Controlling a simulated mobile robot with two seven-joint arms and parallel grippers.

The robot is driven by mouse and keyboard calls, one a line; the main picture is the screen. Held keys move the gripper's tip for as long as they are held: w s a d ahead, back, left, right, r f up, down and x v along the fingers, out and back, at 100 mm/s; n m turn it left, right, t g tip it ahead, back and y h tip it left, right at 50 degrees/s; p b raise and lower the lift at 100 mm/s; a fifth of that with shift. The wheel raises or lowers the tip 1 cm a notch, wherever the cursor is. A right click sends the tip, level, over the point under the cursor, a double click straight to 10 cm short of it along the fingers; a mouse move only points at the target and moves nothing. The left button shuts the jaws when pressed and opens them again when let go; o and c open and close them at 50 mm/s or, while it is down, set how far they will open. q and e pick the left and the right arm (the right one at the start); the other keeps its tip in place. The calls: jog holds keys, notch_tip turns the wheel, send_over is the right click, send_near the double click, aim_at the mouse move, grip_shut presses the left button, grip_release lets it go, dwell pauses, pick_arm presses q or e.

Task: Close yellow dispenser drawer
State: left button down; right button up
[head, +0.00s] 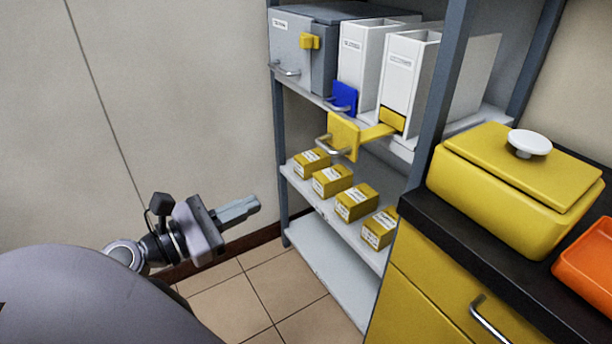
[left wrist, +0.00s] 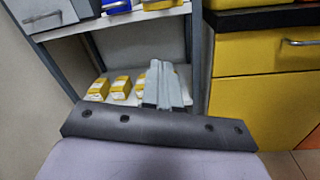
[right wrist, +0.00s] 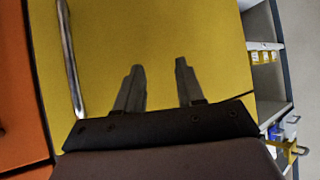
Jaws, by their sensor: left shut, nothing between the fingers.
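The yellow dispenser drawer (head: 344,136) is pulled out from the lower front of a white dispenser (head: 406,68) on the upper shelf. Its front plate with a metal handle hangs out past the shelf edge. It also shows small at the right edge of the right wrist view (right wrist: 289,147). My left gripper (head: 240,209) is shut and empty, to the left of the drawer and lower in the head view, apart from it. Its closed fingers show in the left wrist view (left wrist: 163,68). My right gripper (right wrist: 159,68) is open and empty in front of a yellow cabinet front (right wrist: 205,35).
A second white dispenser with a blue drawer (head: 345,97) and a grey box (head: 295,48) stand left of it. Several yellow boxes (head: 356,202) sit on the lower shelf. A shelf post (head: 441,90) and a counter with a yellow lidded container (head: 500,205) stand to the right.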

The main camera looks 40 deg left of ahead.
pick_arm(q)
notch_tip(320, 180, up, 3)
jog(key=s+n+t+h+b, duration=0.1)
jog(key=n, duration=0.2)
jog(key=p, duration=0.4)
send_near(321, 147)
jog(key=shift+h, duration=0.3)
jog(key=x, duration=0.6)
jog(key=shift+a+f, duration=0.1)
jog(key=shift+w, duration=0.45)
